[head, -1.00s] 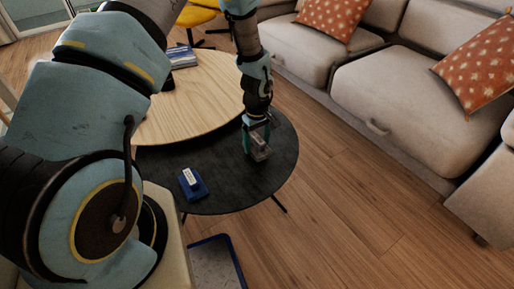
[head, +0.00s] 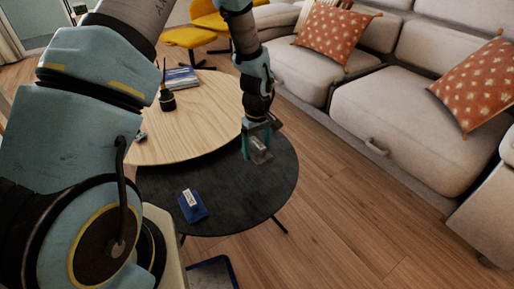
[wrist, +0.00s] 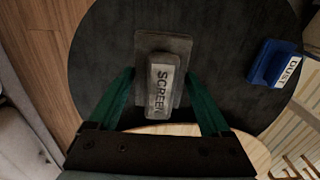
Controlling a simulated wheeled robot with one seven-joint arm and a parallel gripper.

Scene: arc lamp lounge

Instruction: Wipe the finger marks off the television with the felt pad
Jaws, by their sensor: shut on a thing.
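A grey pad with a handle labelled SCREEN (wrist: 163,46) is between the green fingers of my gripper (wrist: 158,82) in the wrist view. My gripper is shut on the pad's handle. In the head view, my gripper (head: 258,143) holds the grey pad (head: 261,157) over the right part of the black round table (head: 235,200), seemingly a little above it. A blue pad labelled DUST (wrist: 266,62) sits apart on the same table; it also shows in the head view (head: 191,207). The television is in neither view.
A round wooden table (head: 205,100) adjoins the black one, with a dark pot (head: 167,100) and a blue book (head: 181,77) on it. A beige sofa (head: 400,110) with orange cushions stands on the right. Wooden floor (head: 340,215) lies clear between. A blue-edged tray (head: 212,275) is low in front.

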